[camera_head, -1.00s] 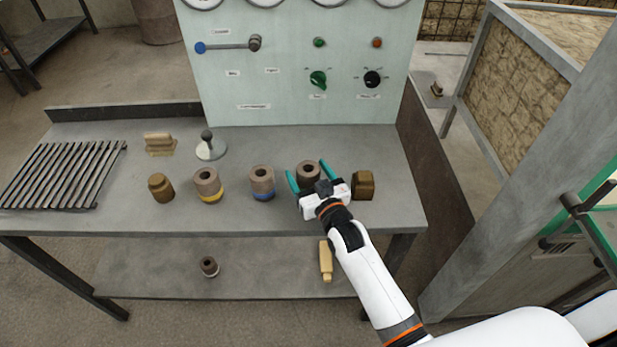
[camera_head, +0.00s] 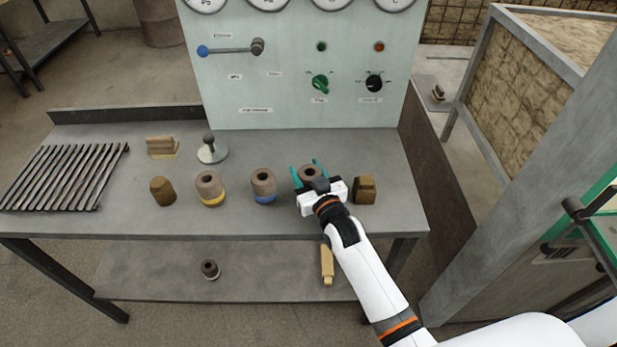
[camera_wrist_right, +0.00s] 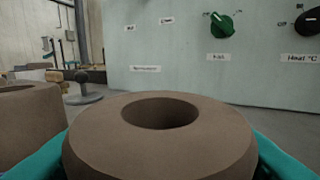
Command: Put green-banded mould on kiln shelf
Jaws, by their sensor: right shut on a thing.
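My right gripper (camera_head: 310,177) is shut on a brown-grey, ring-topped mould (camera_head: 311,171) at the right of the bench. Its teal fingers press on both sides of the mould, which stands upright among the other pieces. In the right wrist view the same mould (camera_wrist_right: 160,140) fills the lower middle, its round hole facing up, with a teal finger on each side. Its band is hidden, so its colour cannot be seen. A dark slatted rack (camera_head: 62,177) lies at the bench's left end; I cannot tell whether it is the kiln shelf. My left gripper is not in view.
A blue-banded mould (camera_head: 263,186) and a yellow-banded mould (camera_head: 209,188) stand to the left. A brown block (camera_head: 365,190) stands close on the right. A round-based knob tool (camera_head: 212,149) and a wooden piece (camera_head: 161,147) are behind. The control panel (camera_head: 290,100) rises at the back.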

